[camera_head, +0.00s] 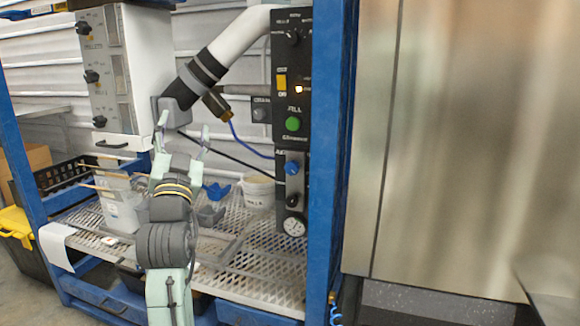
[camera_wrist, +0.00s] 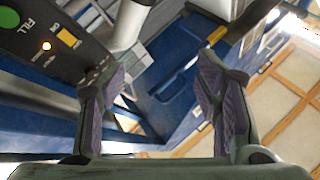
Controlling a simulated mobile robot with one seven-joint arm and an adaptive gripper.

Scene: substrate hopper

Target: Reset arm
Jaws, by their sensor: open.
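My gripper (camera_head: 182,138) is open and empty in the head view, raised in front of the blue rack with its fingers pointing up. Its two fingers also show spread apart in the wrist view (camera_wrist: 160,100), with nothing between them. The black control panel (camera_head: 292,105) is to the right of my gripper, with a green FILL button (camera_head: 293,124) and a lit lamp beside a yellow switch. In the wrist view the panel (camera_wrist: 55,45) is at the upper left, apart from the fingers.
A white hopper unit (camera_head: 120,75) with knobs stands at the left. A white pipe (camera_head: 235,38) runs behind my gripper. White buckets (camera_head: 258,192) and small trays sit on the mesh shelf (camera_head: 270,262). A blue post (camera_head: 333,150) and a steel cabinet (camera_head: 460,140) stand right.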

